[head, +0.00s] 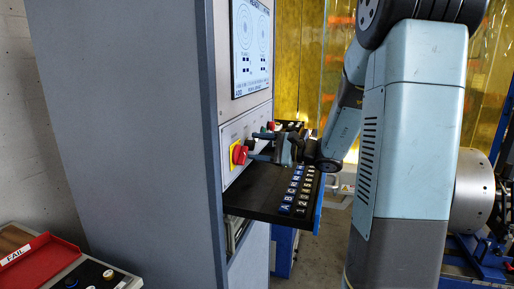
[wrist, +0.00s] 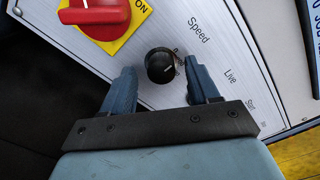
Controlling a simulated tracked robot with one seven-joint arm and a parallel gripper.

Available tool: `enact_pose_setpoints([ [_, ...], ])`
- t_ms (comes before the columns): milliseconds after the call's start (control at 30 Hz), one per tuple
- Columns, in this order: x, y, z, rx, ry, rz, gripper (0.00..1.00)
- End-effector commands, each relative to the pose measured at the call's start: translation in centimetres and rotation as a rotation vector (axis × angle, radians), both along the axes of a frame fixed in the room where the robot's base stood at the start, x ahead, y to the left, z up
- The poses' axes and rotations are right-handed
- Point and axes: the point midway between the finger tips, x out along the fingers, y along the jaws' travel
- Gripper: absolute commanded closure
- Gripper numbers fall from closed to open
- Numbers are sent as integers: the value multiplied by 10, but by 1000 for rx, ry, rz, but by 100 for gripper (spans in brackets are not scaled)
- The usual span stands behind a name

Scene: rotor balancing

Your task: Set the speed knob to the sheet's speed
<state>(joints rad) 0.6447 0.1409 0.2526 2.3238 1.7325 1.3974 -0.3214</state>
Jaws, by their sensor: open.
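The speed knob (wrist: 160,66) is a round black knob on the light panel, next to the printed word "Speed", in the wrist view. My gripper (wrist: 162,82) is open, with one blue finger on either side of the knob and a visible gap to each. I cannot tell how deep the fingertips reach along it. A small scale or mark by the knob is too small to read. In the head view my gripper (head: 262,147) is at the cabinet panel (head: 235,130), and the knob is hidden there. The screen (head: 252,45) shows two round diagrams; its text is unreadable. I cannot make out the sheet.
A red rotary switch (wrist: 98,14) on a yellow plate marked "ON" sits close beside the knob. A black shelf (head: 240,203) with rows of lettered and numbered keys (head: 295,190) lies below my gripper. A red tray marked "FAIL" (head: 40,262) is at lower left.

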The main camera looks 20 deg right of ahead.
Motion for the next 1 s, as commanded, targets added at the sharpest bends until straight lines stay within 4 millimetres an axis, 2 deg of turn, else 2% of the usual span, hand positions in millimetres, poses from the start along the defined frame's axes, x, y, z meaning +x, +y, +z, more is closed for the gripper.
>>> enact_pose_setpoints([
  [200,6,9,0,0,1,-1,40],
  [467,7,10,0,1,1,0,40],
  [1000,6,10,-1,0,3,1,92],
])
